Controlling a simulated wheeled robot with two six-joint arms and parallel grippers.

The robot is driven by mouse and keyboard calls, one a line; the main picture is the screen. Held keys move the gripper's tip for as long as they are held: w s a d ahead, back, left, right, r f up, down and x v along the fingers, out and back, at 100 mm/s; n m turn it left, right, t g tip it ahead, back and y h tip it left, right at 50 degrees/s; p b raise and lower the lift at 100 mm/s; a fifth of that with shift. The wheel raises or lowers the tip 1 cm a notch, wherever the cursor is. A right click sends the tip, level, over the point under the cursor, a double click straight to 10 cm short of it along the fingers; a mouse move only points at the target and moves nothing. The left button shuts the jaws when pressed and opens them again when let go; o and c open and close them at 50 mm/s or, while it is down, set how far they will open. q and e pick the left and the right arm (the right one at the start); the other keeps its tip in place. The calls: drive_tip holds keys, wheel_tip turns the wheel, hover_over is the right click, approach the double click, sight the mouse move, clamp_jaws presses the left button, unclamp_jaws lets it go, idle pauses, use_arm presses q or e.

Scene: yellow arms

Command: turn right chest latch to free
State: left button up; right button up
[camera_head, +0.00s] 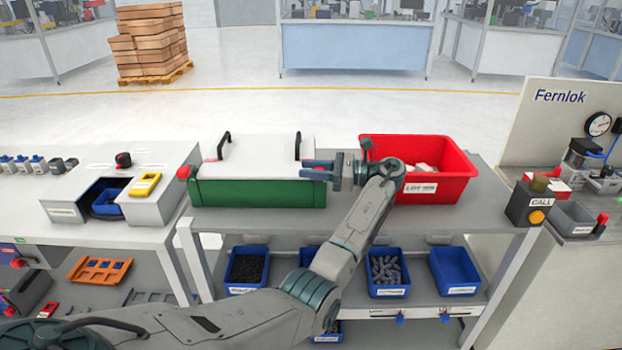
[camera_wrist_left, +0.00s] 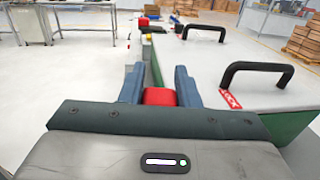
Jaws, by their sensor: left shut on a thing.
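The green chest (camera_head: 255,192) with a white lid (camera_head: 262,155) stands on the grey bench, lid down. Its left red latch (camera_head: 184,172) shows at the left front corner. The right latch (camera_wrist_left: 160,97) is a red block at the front of the chest in the wrist view. My left gripper (camera_head: 316,172) reaches the right front of the chest and hides that latch in the head view. In the wrist view its blue fingers (camera_wrist_left: 160,90) are on both sides of the red latch, shut on it. My right gripper is not in view.
Two black handles (camera_wrist_left: 257,75) rise from the lid, one near my gripper. A red bin (camera_head: 430,190) stands close on the right, partly behind my wrist. A call box (camera_head: 530,203) is at the bench's right end. Blue bins (camera_head: 455,270) sit on the lower shelf.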

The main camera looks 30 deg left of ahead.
use_arm(q)
drive_tip(key=shift+f, duration=0.1)
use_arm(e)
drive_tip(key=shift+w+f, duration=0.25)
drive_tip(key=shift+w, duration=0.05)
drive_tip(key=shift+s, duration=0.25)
use_arm(q)
drive_tip(key=o, duration=1)
